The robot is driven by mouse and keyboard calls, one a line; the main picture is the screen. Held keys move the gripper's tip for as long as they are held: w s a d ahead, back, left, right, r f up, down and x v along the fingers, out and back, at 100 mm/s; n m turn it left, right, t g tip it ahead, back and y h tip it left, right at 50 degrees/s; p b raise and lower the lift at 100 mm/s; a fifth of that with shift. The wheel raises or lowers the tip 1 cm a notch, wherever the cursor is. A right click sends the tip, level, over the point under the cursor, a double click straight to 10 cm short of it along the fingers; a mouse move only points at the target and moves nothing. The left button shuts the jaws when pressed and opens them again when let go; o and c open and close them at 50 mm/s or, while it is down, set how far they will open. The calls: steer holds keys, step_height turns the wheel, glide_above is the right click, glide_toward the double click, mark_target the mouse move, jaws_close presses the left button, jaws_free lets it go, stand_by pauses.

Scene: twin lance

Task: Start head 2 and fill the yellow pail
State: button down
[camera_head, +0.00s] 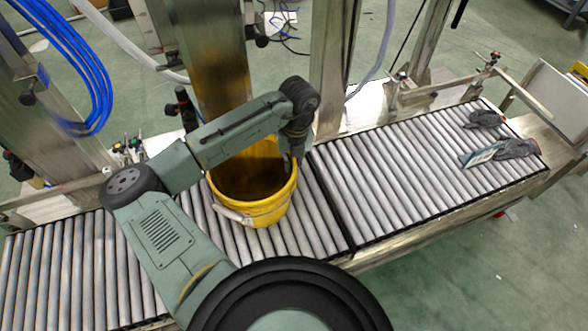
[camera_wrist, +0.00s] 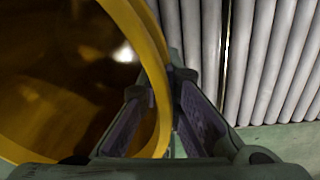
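The yellow pail (camera_head: 268,212) stands upright on the roller conveyor in the head view, with its top open. Its inside is dark amber; I cannot tell whether it holds liquid. A pale handle grip hangs on its front side. My gripper (camera_head: 291,158) is at the pail's right rim, pointing down. In the wrist view my gripper (camera_wrist: 164,95) straddles the yellow rim (camera_wrist: 150,55), one finger inside the pail and one outside. The fingers are apart, with gaps beside the rim. I cannot identify head 2 or its start control.
Roller conveyor (camera_head: 390,175) runs left to right, clear between the pail and the gloves. Steel columns (camera_head: 208,60) and blue hoses (camera_head: 75,60) stand behind and left.

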steer(key=shift+w, duration=0.2)
steer(key=c, duration=1.7)
jaws_free()
steer(key=r, duration=1.2)
steer(key=shift+d, duration=0.4)
